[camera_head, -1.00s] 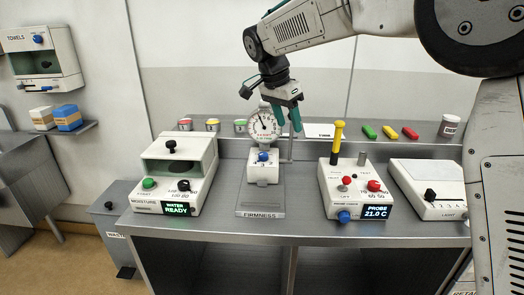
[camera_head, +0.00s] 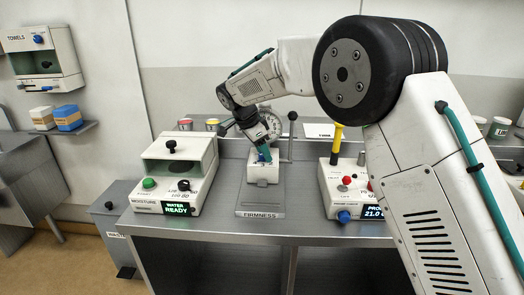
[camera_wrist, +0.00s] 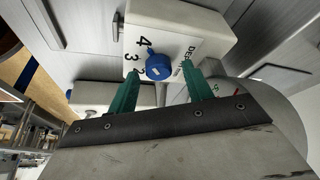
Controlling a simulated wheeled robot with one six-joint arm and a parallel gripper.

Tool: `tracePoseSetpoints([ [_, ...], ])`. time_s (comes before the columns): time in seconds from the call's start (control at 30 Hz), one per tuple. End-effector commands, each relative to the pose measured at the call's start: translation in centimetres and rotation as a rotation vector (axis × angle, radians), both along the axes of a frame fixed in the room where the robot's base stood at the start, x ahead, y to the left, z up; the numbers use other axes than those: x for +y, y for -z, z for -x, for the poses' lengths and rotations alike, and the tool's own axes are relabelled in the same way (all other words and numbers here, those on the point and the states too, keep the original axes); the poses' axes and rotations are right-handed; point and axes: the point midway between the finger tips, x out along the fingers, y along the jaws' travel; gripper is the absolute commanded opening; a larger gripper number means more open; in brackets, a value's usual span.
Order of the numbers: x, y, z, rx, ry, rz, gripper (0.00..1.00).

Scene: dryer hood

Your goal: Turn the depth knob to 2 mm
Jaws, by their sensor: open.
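The blue depth knob (camera_wrist: 158,66) sits on the front of the white firmness tester, with the digits 4, 3 and 2 and a DEPTH label printed around it in the wrist view. My gripper (camera_wrist: 160,71) is open, with one green finger on either side of the knob. I cannot tell whether either finger touches it. In the head view my gripper (camera_head: 262,153) reaches down in front of the tester (camera_head: 264,172) and mostly hides the knob. The dial gauge (camera_head: 272,124) behind is partly hidden.
The moisture unit (camera_head: 184,160) stands to the left, its display reading WATER READY. The probe unit (camera_head: 338,195) with a yellow-handled probe (camera_head: 338,134) stands to the right, partly behind my arm. A lever with a black knob (camera_head: 292,116) rises right beside my gripper.

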Motion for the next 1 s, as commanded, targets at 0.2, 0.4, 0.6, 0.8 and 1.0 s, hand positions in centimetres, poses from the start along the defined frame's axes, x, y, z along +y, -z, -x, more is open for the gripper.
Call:
tracePoseSetpoints([
  [0.2, -0.11, 0.21, -0.03, 0.0, 0.0, 0.0, 0.5],
  [0.4, -0.11, 0.2, -0.02, 0.0, 0.0, 0.0, 0.14],
  [0.6, -0.09, 0.17, -0.02, 0.0, -0.002, 0.0, 0.06],
  [0.8, -0.1, 0.13, 0.03, 0.0, -0.04, 0.0, 0.06],
  [1.0, -0.1, 0.11, 0.09, -0.001, -0.147, 0.0, 0.06],
])
